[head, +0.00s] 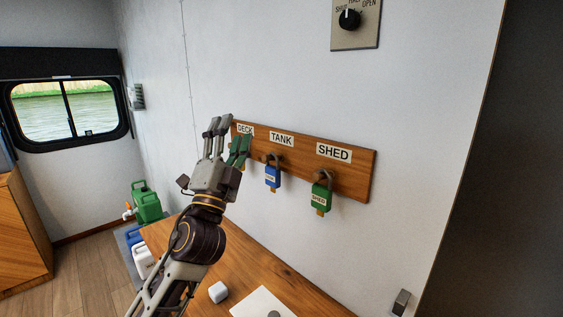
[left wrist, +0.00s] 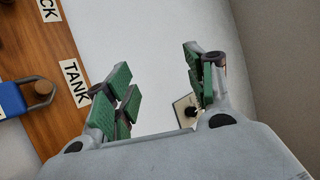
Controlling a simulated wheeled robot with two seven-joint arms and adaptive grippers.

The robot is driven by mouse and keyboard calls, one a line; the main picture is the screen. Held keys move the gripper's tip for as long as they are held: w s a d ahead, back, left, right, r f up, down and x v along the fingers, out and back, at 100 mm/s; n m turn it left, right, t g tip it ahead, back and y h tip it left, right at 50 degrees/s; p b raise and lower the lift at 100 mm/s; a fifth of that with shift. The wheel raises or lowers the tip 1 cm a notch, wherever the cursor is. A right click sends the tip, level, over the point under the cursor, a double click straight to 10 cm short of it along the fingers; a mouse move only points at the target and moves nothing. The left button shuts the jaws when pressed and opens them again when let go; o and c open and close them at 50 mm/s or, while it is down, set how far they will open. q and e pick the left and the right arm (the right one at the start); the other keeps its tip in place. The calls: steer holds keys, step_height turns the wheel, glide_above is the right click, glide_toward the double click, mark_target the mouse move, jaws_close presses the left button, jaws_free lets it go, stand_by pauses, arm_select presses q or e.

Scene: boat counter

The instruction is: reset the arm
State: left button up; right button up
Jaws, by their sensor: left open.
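My left gripper (head: 228,140) is raised in front of the wooden key board, its fingers pointing up and covering part of the DECK end. In the left wrist view its green-padded fingers (left wrist: 160,90) are spread wide with nothing between them. Its left fingers there overlap the board near the TANK label. My right gripper is in neither view.
The wooden board (head: 352,178) holds a blue padlock (head: 272,177) under TANK and a green padlock (head: 320,198) under SHED. A dial plate (head: 369,30) is above. Below is a wooden counter (head: 267,268) with a white block (head: 218,292) and paper (head: 258,303).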

arm_select(q)
steer(key=s+a+f+n+g+y, duration=0.15)
steer(key=a+f+n+g, duration=0.25)
steer(key=f, duration=0.7)
steer(key=a+f+n+g+y, duration=0.3)
steer(key=f+n, duration=0.1)
steer(key=f, duration=0.8)
steer(key=s+a+f+n+g+y, duration=0.1)
steer(key=a+f+n+g+y, duration=0.25)
steer(key=f, duration=0.75)
steer(key=s+f+n+g+h, duration=0.3)
steer(key=s+f+g, duration=0.9)
steer(key=s+f, duration=1.05)
step_height(320, 180, down, 32)
steer(key=s+a+r, duration=0.1)
steer(key=s+a, duration=0.1)
steer(key=s+a+f+g, duration=0.1)
steer(key=s+a+f, duration=0.2)
steer(key=s+f, duration=0.7)
steer(key=s+a+f, duration=0.4)
steer(key=s+f, duration=0.7)
steer(key=s, duration=0.1)
steer(key=shift+g+y, duration=0.35)
steer(key=shift+y, duration=0.05)
